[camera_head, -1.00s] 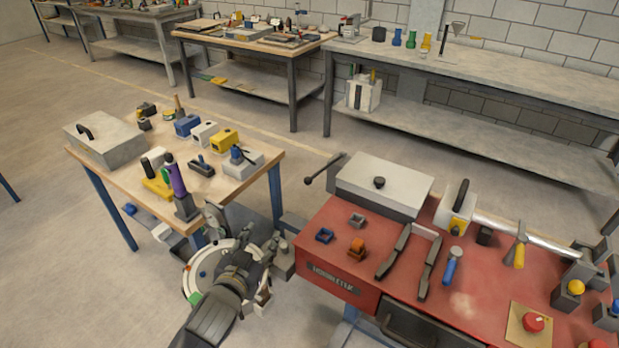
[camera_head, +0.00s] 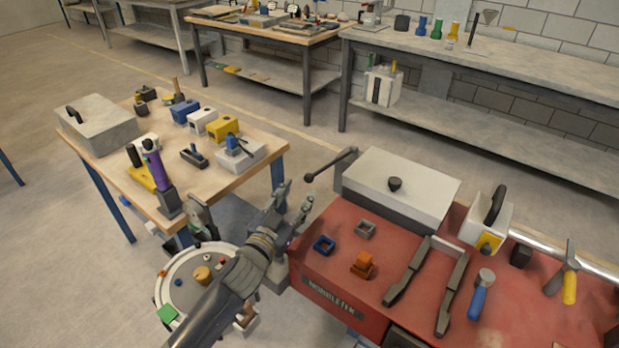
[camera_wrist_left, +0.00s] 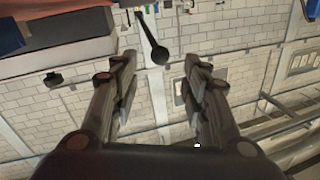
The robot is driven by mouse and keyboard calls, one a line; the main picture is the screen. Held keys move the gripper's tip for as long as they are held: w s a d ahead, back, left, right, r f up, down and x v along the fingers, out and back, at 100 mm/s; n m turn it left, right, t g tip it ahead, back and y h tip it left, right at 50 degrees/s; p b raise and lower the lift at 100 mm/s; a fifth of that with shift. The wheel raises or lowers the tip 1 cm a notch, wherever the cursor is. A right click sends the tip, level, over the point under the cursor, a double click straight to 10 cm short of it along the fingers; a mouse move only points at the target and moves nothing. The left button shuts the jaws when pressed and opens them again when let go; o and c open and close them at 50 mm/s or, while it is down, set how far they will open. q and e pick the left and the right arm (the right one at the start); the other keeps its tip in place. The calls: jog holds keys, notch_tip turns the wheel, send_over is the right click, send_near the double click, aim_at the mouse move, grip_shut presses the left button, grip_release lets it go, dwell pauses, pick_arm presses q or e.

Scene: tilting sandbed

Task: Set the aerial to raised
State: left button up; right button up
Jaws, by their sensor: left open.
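No part is labelled as the aerial. A dark rod with a ball end (camera_head: 327,167) sticks out to the left from the grey lidded box (camera_head: 400,184) on the red bench, and may be it. It slants, with its ball end lower than its far end. My left gripper (camera_head: 295,198) is open and empty, just left of the red bench and a little below and left of the ball end. In the left wrist view a dark rod with a ball end (camera_wrist_left: 158,52) shows beyond and between the open fingers (camera_wrist_left: 161,75), apart from them. My right gripper is out of view.
The red bench (camera_head: 345,272) carries a dark U-shaped handle (camera_head: 432,245), an orange block (camera_head: 362,264) and a blue-handled tool (camera_head: 479,295). A wooden table (camera_head: 120,180) with several small items stands left. A round white-topped stand (camera_head: 175,300) is beside my left arm.

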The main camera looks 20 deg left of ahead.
aim_at(307, 181)
pick_arm(q)
jog(key=w, duration=0.5)
jog(key=w+d, duration=0.1)
jog(key=w, duration=0.2)
jog(key=shift+f, duration=0.1)
jog(key=shift+p, duration=0.3)
grip_shut()
